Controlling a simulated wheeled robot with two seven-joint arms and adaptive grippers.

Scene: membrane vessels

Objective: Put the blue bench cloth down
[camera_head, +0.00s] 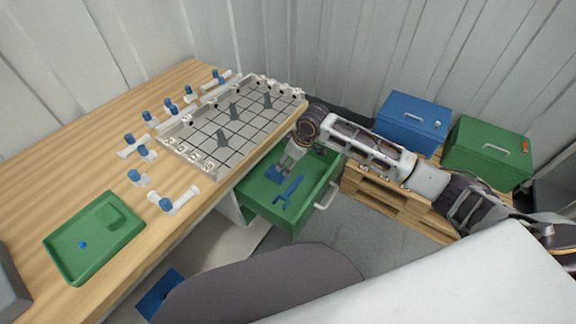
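A small blue patch (275,174), seemingly the blue bench cloth, is in the open green drawer (268,212), at its back left. My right gripper (284,172) reaches down into the drawer from the right, with its fingertips at the cloth. The fingers are small and partly overlap the cloth, so I cannot tell whether they are shut on it. A blue wrench (288,192) lies on the drawer floor just in front of the cloth. My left gripper is not in view.
The wooden bench (100,180) holds a gridded metal plate (225,130), several white fittings with blue caps, and a green tray (95,238). A blue box (412,122) and a green box (488,152) stand on a pallet (395,205) at right. A blue flat thing (158,296) lies low at the bottom left.

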